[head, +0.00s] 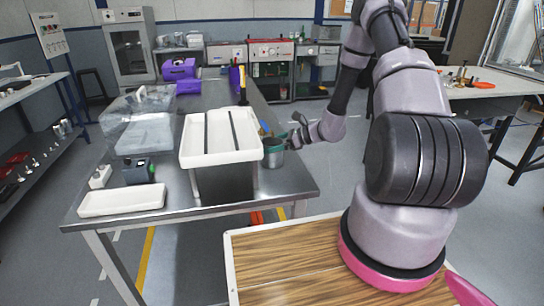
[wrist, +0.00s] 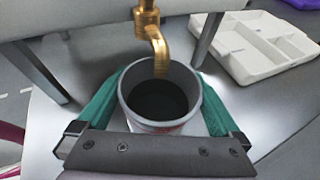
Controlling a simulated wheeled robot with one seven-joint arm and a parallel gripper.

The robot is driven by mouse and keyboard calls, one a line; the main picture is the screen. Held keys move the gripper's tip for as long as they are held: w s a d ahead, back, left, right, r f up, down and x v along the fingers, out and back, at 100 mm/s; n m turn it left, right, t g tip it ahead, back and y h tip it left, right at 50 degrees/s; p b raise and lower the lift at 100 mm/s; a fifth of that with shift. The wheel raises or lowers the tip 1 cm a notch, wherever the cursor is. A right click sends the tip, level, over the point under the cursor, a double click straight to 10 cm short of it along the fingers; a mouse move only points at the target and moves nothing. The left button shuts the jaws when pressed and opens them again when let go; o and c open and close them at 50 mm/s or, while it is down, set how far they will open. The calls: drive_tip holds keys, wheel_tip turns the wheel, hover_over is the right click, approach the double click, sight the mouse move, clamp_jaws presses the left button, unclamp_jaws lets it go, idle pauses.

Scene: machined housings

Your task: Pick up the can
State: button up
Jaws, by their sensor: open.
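The can (head: 273,155) is a grey, open-topped cylinder standing on the steel table near its right edge, just right of the white-topped box. In the wrist view the can (wrist: 165,124) shows a pale rim and a dark inside. My gripper (head: 292,143) is beside the can at its right in the head view. In the wrist view the green fingers of my gripper (wrist: 162,78) lie open on either side of the can. Whether they touch its wall I cannot tell. The can's lower part is mostly hidden in the wrist view.
A brass-coloured curved spout (wrist: 154,38) overlaps the can's far rim in the wrist view. A white divided tray (wrist: 255,45) is at the right there. In the head view, a white-topped box (head: 222,158) stands close left of the can, with a shallow white tray (head: 122,200) farther left.

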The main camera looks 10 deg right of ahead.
drive_tip(key=shift+x, duration=1)
drive_tip(key=shift+c, duration=0.3)
drive_tip(key=c, duration=1)
drive_tip(key=shift+d+r, duration=0.1)
drive_tip(key=shift+r, duration=0.2)
